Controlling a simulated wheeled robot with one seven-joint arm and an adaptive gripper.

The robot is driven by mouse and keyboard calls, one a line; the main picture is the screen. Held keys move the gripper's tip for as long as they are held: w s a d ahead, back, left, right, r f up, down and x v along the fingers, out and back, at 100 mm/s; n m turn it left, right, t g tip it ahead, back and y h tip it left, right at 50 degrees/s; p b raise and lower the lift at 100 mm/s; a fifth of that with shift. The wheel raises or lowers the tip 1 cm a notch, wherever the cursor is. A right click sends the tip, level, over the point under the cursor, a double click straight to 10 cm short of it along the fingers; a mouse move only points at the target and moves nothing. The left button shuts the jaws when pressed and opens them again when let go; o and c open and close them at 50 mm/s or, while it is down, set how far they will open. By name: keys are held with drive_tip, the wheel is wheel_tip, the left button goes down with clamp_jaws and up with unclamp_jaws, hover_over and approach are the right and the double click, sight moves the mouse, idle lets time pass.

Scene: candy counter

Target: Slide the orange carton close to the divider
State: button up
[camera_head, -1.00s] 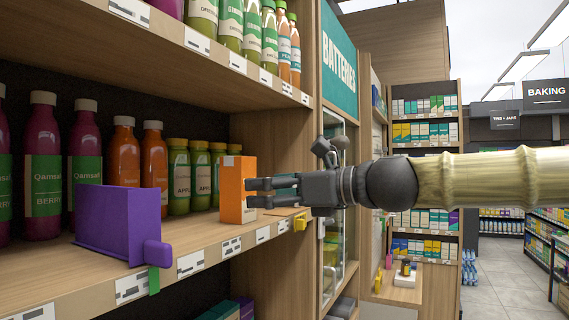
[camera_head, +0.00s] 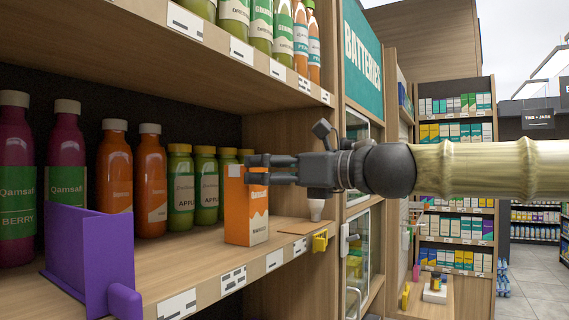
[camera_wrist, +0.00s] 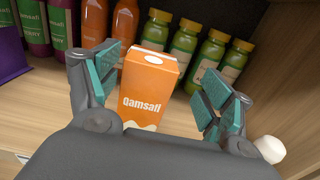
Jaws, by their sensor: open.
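The orange carton (camera_head: 246,212) stands upright near the front edge of the middle shelf. In the wrist view the orange carton (camera_wrist: 150,90) stands between the spread fingers, with its printed face and top toward the camera. The purple divider (camera_head: 92,255) stands on the same shelf to the left, with a clear gap between it and the carton. My gripper (camera_head: 252,168) reaches in from the right at the height of the carton's top. It is open, with its fingers around the carton (camera_wrist: 160,85); I cannot tell whether they touch it. The carton's lower part is partly hidden in the wrist view.
Several orange juice bottles (camera_head: 150,180) and green apple bottles (camera_head: 181,190) stand behind the carton. Dark berry bottles (camera_head: 65,160) stand behind the divider. A small white item (camera_head: 316,209) is on the shelf to the right. The shelf front between carton and divider is bare.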

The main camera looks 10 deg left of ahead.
drive_tip(key=x, duration=0.1)
drive_tip(key=p+x, duration=0.1)
drive_tip(key=x, duration=0.1)
drive_tip(key=s+x, duration=0.1)
drive_tip(key=shift+w+a+r, duration=0.15)
drive_tip(key=shift+a+r, duration=0.1)
drive_tip(key=shift+a, duration=0.15)
drive_tip(key=shift+w+a, duration=0.1)
drive_tip(key=shift+w, duration=0.1)
drive_tip(key=shift+s, duration=0.3)
drive_tip(key=shift+w, duration=0.2)
drive_tip(key=c, duration=0.8)
drive_tip(key=shift+s, duration=0.1)
drive_tip(key=c, duration=0.5)
drive_tip(key=shift+o, duration=0.2)
drive_tip(key=shift+s+a, duration=0.1)
